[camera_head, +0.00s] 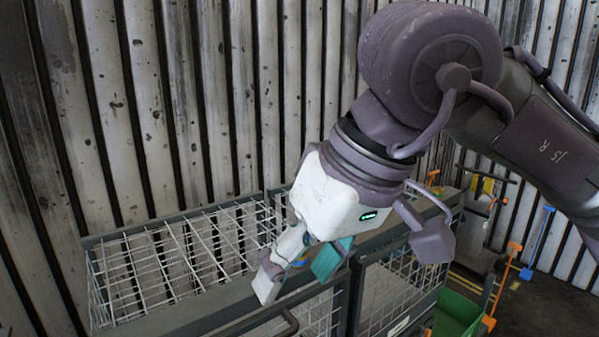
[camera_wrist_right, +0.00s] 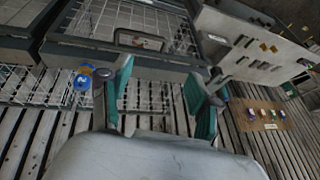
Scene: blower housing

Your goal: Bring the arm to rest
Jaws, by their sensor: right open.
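My right arm (camera_head: 525,115) comes in from the upper right of the head view and hangs over a wire-mesh cage cart. My right gripper (camera_head: 298,272) points down above the cart's near edge. In the right wrist view my right gripper (camera_wrist_right: 158,95) has its two teal-lined fingers spread wide apart with nothing between them. My left gripper is not in view.
The mesh cage cart (camera_head: 145,318) stands against a corrugated metal wall (camera_head: 190,100). A green bin (camera_head: 457,315) and orange-and-blue handled tools (camera_head: 527,273) are at the right. A board with small items (camera_wrist_right: 262,115) also shows.

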